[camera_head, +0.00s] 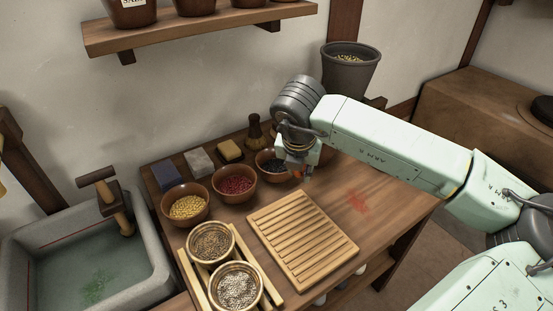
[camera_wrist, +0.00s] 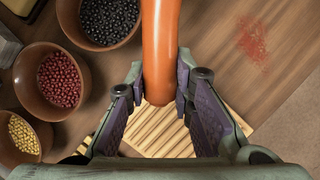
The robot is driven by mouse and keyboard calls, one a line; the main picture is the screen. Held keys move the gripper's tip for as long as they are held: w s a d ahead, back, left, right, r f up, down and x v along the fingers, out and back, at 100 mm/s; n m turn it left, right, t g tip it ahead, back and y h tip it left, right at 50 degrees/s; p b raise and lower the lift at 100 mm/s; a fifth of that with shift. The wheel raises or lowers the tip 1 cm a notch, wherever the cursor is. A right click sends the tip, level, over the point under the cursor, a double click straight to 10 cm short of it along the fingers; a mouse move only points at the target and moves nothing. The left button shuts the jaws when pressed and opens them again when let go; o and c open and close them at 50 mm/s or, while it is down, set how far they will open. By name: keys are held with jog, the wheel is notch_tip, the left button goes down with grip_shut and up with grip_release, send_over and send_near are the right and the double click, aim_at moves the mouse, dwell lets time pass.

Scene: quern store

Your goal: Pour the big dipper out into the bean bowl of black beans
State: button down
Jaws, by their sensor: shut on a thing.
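My gripper (camera_head: 303,172) is shut on an orange rod-like shaft, the part of the big dipper (camera_wrist: 159,45) that shows. The shaft runs out of the top of the wrist view, so the dipper's cup and what it holds are hidden. In the wrist view my fingertips (camera_wrist: 161,88) press on it from both sides. The bean bowl (camera_head: 263,171) is brown and holds black beans (camera_head: 270,160). It stands just left of my gripper in the head view. In the wrist view the bowl (camera_wrist: 67,20) is at the upper left, apart from the fingers.
Bowls of red beans (camera_head: 235,184) and yellow grains (camera_head: 187,207) stand further left. A slatted wooden board (camera_head: 303,236) lies in front. Two round pots stand in a wooden rack (camera_head: 205,300). Blocks and a brush (camera_head: 254,128) are behind. A red stain (camera_head: 358,202) marks clear tabletop at right.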

jog(key=shift+a+f+h, duration=0.15)
jog(key=shift+f+h, duration=0.45)
jog(key=shift+h, duration=0.1)
jog(key=shift+a+t+p, duration=0.3)
jog(key=shift+p, duration=0.1)
jog(key=shift+w+a+n+h, duration=0.1)
jog(key=shift+a+n+h, duration=0.2)
jog(key=shift+a+h, duration=0.15)
jog(key=shift+a+p, duration=0.1)
jog(key=shift+p, duration=0.2)
jog(key=shift+a+h, duration=0.2)
jog(key=shift+h, duration=0.05)
jog(key=shift+f, duration=0.15)
jog(key=shift+s+b, duration=0.25)
jog(key=shift+b, duration=0.15)
jog(key=shift+t+h+b, duration=0.3)
jog(key=shift+h+b, duration=0.1)
jog(key=shift+b, duration=0.1)
jog(key=shift+a+h+b, duration=0.1)
jog(key=shift+h+b, duration=0.3)
jog(key=shift+b, duration=0.85)
